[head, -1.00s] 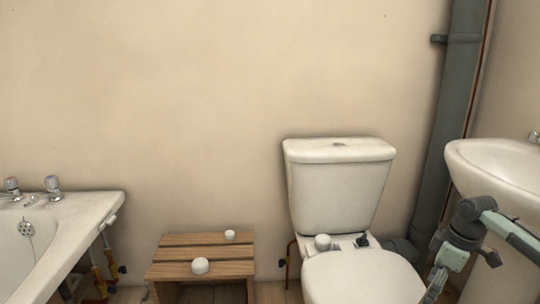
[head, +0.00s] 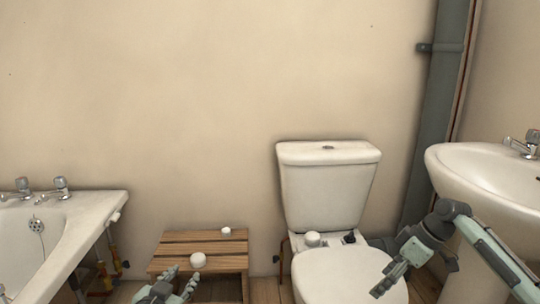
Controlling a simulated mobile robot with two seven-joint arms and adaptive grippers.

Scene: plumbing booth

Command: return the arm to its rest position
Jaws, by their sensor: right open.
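My right arm comes in from the right edge, in front of the basin. Its gripper (head: 388,283) is open and empty, pointing down and left in front of the toilet seat's right side. My left gripper (head: 182,277) shows at the bottom edge, in front of the wooden step stool (head: 202,249). Its two fingers look spread apart with nothing between them. The rest of my left arm is below the picture.
A toilet (head: 327,190) stands at centre right with a grey-white round piece (head: 312,239) behind its seat. A basin (head: 480,172) is at right, a bathtub (head: 75,223) at left. Two white round pieces, one nearer (head: 198,260) and one farther (head: 226,230), lie on the stool.

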